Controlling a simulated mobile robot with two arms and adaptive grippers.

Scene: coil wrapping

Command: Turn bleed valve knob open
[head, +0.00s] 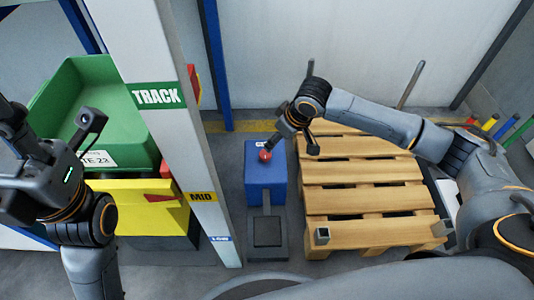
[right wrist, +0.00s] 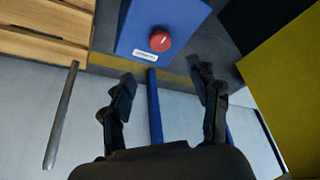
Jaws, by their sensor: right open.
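The bleed valve knob is a round red knob (head: 264,155) on top of a blue box (head: 264,193). In the right wrist view the knob (right wrist: 160,41) shows beyond the fingertips, beside a small white label on the box (right wrist: 140,24). My right gripper (head: 285,140) is above and close to the knob. In the right wrist view its two fingers (right wrist: 163,80) are spread, with nothing between them and the knob ahead, apart from them. My left gripper (head: 22,138) is at the far left by a green bin; its finger opening is unclear.
A wooden pallet (head: 355,172) lies right of the blue box. A white post (head: 165,125) with TRACK and MID labels stands to its left. Behind the post are a green bin (head: 110,115) and a yellow bin (head: 135,212). A blue upright (head: 217,65) stands behind the box.

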